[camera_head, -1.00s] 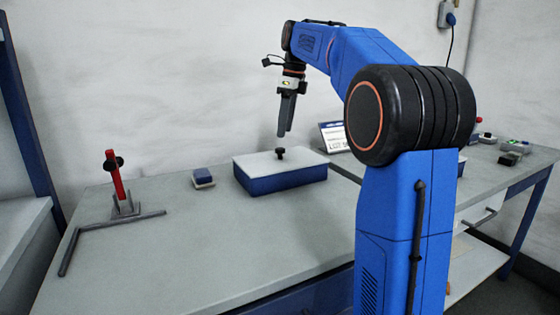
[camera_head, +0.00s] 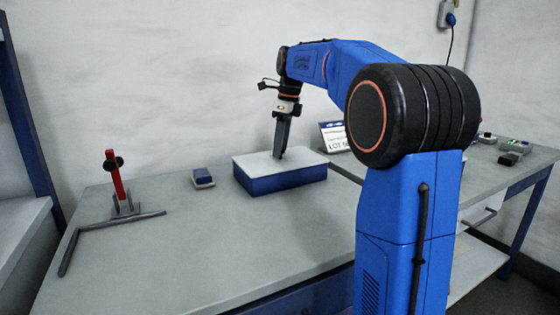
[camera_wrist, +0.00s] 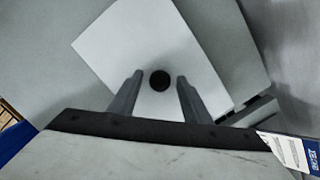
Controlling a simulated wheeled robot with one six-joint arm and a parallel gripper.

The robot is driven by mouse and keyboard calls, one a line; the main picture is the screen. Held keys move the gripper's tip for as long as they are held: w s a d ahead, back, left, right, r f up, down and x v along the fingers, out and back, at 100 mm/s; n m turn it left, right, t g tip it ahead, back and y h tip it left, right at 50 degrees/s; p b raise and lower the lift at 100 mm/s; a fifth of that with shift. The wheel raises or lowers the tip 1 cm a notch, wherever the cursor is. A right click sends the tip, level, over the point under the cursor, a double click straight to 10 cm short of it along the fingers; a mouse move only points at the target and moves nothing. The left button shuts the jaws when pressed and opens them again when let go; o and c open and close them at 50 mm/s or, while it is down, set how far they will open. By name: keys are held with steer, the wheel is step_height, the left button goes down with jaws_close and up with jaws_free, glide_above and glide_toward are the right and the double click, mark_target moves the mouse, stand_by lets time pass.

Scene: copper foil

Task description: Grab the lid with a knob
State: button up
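The lid (camera_head: 258,163) is a flat white plate lying on a blue box (camera_head: 280,181) on the table. In the wrist view the lid (camera_wrist: 120,45) fills the middle, with its round black knob (camera_wrist: 160,81) near the fingertips. My gripper (camera_head: 280,155) points down at the lid, its fingers hiding the knob in the head view. In the wrist view my gripper (camera_wrist: 160,77) is open, one finger on each side of the knob, with gaps on both sides. I cannot tell whether the fingertips touch the lid.
A small blue-topped block (camera_head: 203,178) lies left of the box. A red upright stand (camera_head: 117,180) and a grey L-shaped bar (camera_head: 100,228) are at the left. A sign (camera_head: 334,136) stands behind right. The table front is clear.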

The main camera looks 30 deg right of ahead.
jaws_close()
